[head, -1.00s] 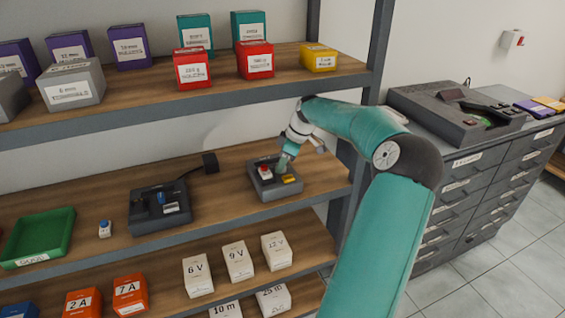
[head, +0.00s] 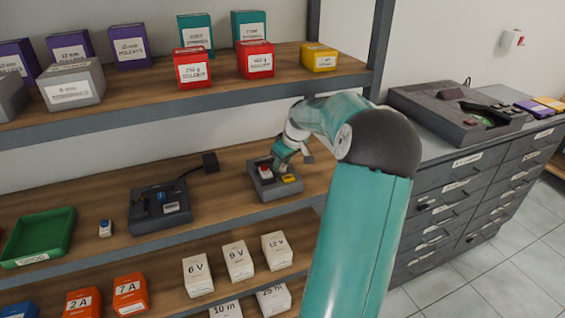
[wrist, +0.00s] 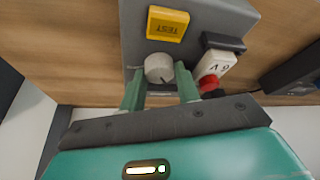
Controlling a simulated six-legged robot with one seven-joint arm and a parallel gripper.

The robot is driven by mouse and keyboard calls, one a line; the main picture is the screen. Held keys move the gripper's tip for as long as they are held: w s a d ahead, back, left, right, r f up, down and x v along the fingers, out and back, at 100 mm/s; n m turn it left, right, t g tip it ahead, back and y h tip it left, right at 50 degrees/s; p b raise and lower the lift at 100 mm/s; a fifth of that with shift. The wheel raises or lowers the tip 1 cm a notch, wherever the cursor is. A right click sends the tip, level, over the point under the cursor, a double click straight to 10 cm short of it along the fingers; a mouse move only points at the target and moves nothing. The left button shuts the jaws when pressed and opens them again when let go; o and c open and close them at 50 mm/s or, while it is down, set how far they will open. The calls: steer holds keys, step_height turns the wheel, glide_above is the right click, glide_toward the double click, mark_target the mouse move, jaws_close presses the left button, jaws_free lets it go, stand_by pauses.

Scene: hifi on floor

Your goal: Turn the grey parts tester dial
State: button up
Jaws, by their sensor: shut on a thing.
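The grey parts tester (head: 283,189) stands on the middle shelf and shows from above in the wrist view (wrist: 134,18). Its round light-grey dial (wrist: 158,68) has a dark pointer mark. My gripper (wrist: 159,77) has its two green fingers on either side of the dial and is shut on it. In the head view my gripper (head: 279,160) reaches down onto the tester and hides the dial. A yellow TEST button (wrist: 167,24) lies beyond the dial. A white 6 V block (wrist: 215,65) with a red end sits in the tester beside it.
A second dark device (head: 160,208) with a cable stands to the left. The upper shelf (head: 235,90) with boxes hangs above. A rack post stands close right.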

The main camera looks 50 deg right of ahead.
steer(key=shift+m+h, duration=0.5)
steer(key=shift+m, duration=0.7)
steer(key=o, duration=1)
steer(key=shift+a, duration=0.1)
steer(key=shift+w, duration=0.1)
